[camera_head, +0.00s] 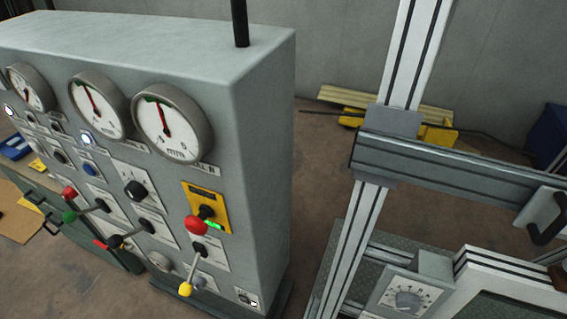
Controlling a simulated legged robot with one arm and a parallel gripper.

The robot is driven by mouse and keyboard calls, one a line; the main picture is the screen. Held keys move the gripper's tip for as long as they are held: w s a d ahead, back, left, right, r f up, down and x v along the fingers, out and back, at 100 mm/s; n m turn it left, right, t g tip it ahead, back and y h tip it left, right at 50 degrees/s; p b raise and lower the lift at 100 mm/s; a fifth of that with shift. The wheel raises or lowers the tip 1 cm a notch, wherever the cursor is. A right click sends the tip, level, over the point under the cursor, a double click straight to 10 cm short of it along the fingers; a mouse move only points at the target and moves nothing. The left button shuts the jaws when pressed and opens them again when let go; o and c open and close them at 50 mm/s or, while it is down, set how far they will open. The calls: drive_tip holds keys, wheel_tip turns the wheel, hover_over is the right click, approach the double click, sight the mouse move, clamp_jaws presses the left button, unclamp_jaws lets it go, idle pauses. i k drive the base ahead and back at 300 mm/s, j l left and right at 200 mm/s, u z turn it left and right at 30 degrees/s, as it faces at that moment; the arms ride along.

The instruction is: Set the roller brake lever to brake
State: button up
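A grey control cabinet (262,130) stands at the left and carries several levers. One lever has a yellow knob (186,289) and points downward from its plate. A lever with a green knob (69,216) and one with a black knob (116,241) point to the lower left. A red knob (196,224) sits low on a yellow plate (207,193), beside a lit green mark. Another red knob (69,193) is farther left. The labels are too small to read, so I cannot tell which lever is the roller brake. My gripper is not in view.
Three round gauges (172,124) line the panel's top. An aluminium profile frame (440,168) stands to the right, with a grey dial box (408,299) low down. A strip of bare floor (306,215) lies between cabinet and frame. Yellow items (440,135) lie behind the frame.

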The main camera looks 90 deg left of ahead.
sight(115, 241)
drive_tip(key=u, duration=4.3)
drive_tip(key=i+j+u, duration=0.25)
drive_tip(key=i, duration=0.3)
